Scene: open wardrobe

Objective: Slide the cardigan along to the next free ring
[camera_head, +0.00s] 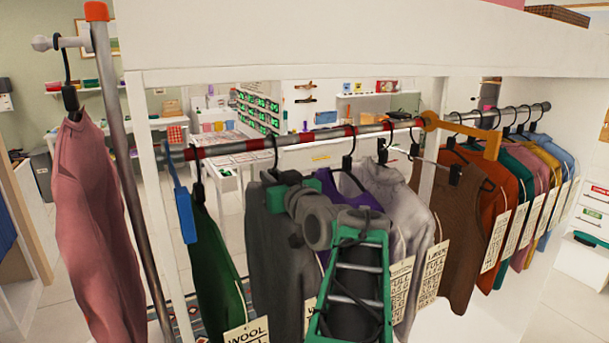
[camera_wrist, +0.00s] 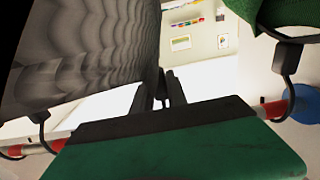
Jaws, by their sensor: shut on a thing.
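A dark grey knit garment (camera_head: 268,255), seemingly the cardigan, hangs by a black hook from the middle rail (camera_head: 232,147). In the wrist view it fills the upper left (camera_wrist: 90,45). My gripper (camera_wrist: 163,97) is shut at this garment's edge; the exact grip is hard to see. In the head view my arm hides the fingertips and part of the garment. Red rings (camera_head: 308,137) band the rail. A green garment (camera_head: 212,250) hangs to the left, and a purple one (camera_head: 335,185) to the right, partly behind my arm.
Light grey (camera_head: 405,200) and brown (camera_head: 440,225) garments hang farther right. A blue marker (camera_head: 181,200) hangs at the rail's left end, an orange bracket (camera_head: 470,130) at its right. Several garments crowd the right rail (camera_head: 465,116). A pink garment (camera_head: 85,210) hangs far left.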

